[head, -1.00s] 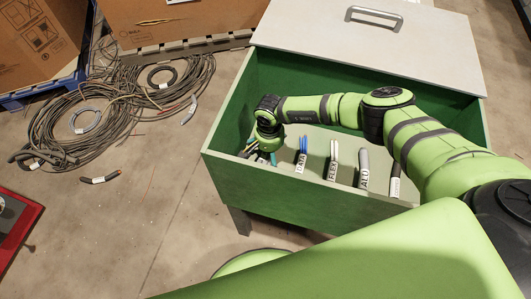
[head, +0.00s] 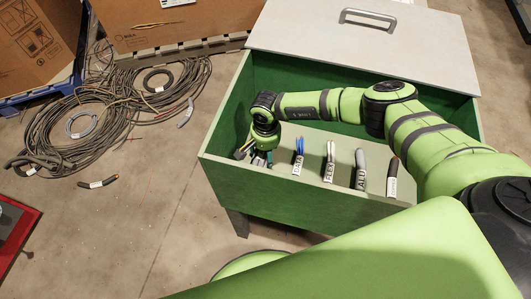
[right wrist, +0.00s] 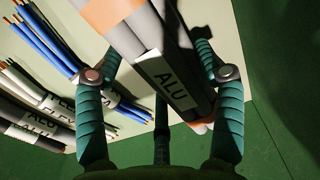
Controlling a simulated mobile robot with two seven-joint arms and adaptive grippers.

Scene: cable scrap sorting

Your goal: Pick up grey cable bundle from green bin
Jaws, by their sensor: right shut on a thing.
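The green bin (head: 300,200) stands open in the head view, with labelled cable bundles in a row inside. My right gripper (head: 259,157) points down at the left end of the bin. In the head view this bundle (head: 244,149) is mostly hidden by the gripper. Another grey ALU bundle (head: 361,162) stands farther right in the row. My left gripper is not in view.
The bin also holds a blue DATA bundle (head: 299,146), a FLEX bundle (head: 330,153) and a dark bundle (head: 394,166). The light lid (head: 365,50) is open behind.

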